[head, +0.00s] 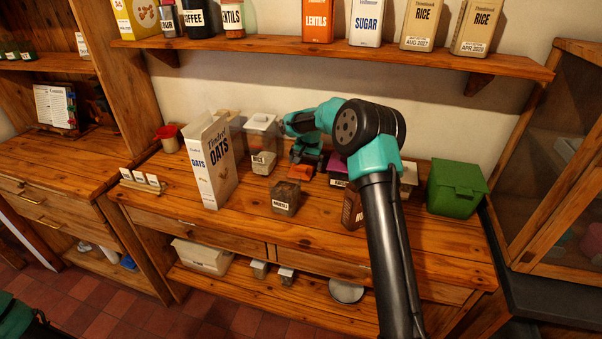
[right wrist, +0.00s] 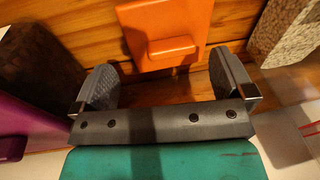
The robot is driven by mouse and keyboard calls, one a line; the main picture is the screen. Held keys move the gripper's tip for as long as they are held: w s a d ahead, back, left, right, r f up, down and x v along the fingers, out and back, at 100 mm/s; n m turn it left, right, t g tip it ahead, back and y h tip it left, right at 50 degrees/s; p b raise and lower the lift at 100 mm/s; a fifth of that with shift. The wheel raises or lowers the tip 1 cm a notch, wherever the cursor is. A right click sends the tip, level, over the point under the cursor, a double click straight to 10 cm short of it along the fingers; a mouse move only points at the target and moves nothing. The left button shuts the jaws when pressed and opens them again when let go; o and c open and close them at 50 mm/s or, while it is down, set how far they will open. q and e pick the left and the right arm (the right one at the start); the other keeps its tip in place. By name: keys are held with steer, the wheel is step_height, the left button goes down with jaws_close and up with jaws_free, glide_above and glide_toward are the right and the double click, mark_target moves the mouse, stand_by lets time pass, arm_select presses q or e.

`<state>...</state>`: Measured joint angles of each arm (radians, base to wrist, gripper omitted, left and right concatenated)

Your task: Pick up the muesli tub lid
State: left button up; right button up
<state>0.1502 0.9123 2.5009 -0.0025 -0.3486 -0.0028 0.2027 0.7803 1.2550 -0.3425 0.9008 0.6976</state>
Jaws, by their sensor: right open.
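An orange lid with a raised block handle (right wrist: 172,48) lies flat on the wooden counter; in the head view the orange lid (head: 301,172) shows just below my right gripper (head: 306,162). In the right wrist view my right gripper (right wrist: 163,72) is open and empty, with the lid's handle between and slightly beyond its fingertips. I cannot tell the exact height gap. A small open tub of brown contents (head: 285,198) stands in front of the lid; its label is too small to read surely. My left gripper is out of view; only part of that arm shows at bottom left.
The tall oats box (head: 210,160) and clear tubs (head: 262,133) stand left of the lid. The shelf (head: 330,54) runs above. The counter's front is mostly clear.

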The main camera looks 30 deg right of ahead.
mark_target(304, 167)
steer(key=f, duration=0.3)
steer(key=shift+w+a+f, duration=0.1)
steer(key=shift+w+a, duration=0.05)
steer(key=shift+w, duration=0.1)
steer(key=c, duration=0.8)
step_height(304, 167, up, 10)
stand_by(0.6)
steer(key=shift+a, duration=0.1)
stand_by(0.3)
